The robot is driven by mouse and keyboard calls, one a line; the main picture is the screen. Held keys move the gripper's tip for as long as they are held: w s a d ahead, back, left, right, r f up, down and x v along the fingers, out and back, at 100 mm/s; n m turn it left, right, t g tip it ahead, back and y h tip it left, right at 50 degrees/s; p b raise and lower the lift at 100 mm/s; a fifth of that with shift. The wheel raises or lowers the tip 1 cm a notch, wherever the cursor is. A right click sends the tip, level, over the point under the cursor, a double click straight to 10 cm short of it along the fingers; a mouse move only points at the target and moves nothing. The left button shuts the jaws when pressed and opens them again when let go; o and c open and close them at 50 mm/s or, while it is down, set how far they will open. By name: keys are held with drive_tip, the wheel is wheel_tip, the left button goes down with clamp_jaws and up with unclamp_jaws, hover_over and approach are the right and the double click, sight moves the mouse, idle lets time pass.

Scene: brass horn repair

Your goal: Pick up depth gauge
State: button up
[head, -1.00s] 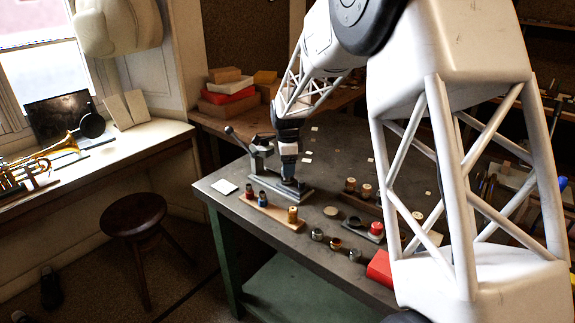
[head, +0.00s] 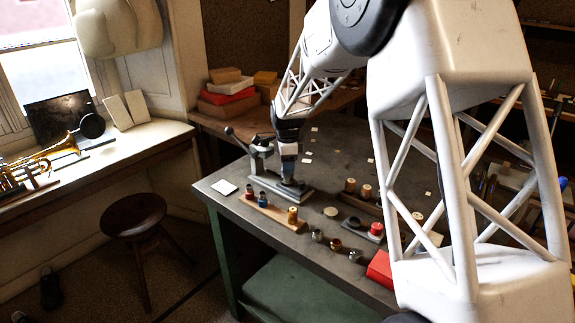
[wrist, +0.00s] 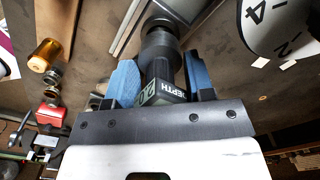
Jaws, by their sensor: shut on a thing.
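The depth gauge (wrist: 163,88) is a dark tool with "DEPTH" and "20" on its label. In the wrist view it sits between the blue fingertips of my gripper (wrist: 161,80), which is shut on it. Its dark round collar and narrower end point away from the gripper. In the head view my gripper (head: 288,150) points down over a grey plate (head: 308,194) on the green bench. The gauge is a small dark shape (head: 289,172) below the fingers; I cannot tell whether it touches the plate.
A lever tool (head: 240,139) stands close left of my gripper. In the wrist view a white part with numbers (wrist: 280,25) is close by. A wooden strip with small cylinders (head: 272,212), several metal pieces (head: 335,243) and a red block (head: 380,267) lie in front.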

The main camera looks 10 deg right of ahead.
drive_tip(key=shift+r, duration=1.5)
drive_tip(key=shift+s+r, duration=0.25)
drive_tip(key=s+d+r, duration=0.1)
drive_tip(key=s, duration=1.4)
drive_tip(key=shift+s+d+r, duration=0.15)
drive_tip(key=shift+d+r, duration=0.05)
drive_tip(key=shift+d, duration=0.15)
